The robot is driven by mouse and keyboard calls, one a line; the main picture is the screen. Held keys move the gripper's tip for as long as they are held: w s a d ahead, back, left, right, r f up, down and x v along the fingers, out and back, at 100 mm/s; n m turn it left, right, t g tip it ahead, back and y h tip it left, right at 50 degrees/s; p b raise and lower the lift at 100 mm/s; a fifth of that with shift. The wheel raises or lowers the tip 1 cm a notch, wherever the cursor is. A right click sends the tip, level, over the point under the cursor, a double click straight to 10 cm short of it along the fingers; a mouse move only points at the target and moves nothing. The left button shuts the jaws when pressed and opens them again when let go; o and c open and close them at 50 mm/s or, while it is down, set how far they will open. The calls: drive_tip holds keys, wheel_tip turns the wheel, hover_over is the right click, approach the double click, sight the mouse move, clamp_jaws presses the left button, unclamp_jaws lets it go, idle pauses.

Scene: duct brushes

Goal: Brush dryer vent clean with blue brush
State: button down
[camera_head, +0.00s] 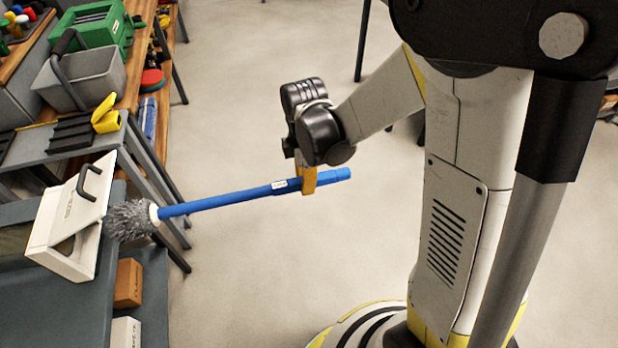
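A blue brush (230,199) with a long handle and a grey bristle head (128,220) is held in the air, nearly level. My gripper (309,180) is shut on its handle, near the right end. The bristle head is at the left, in front of the right side of a white box-like vent (62,215) with a black handle on top. I cannot tell whether the bristles touch the vent or reach inside its dark opening. The vent stands on a dark grey bench.
The grey bench (50,310) has an orange-brown block (128,283) and a white block (125,332) on a shelf at its right. A grey bin (85,78), a yellow item (106,115) and a green case (97,24) stand behind. The floor (250,110) between the benches and my base is clear.

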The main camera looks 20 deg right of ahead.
sight(233, 195)
drive_tip(key=a, duration=1.7)
drive_tip(key=shift+w+a, duration=0.25)
drive_tip(key=shift+w, duration=0.05)
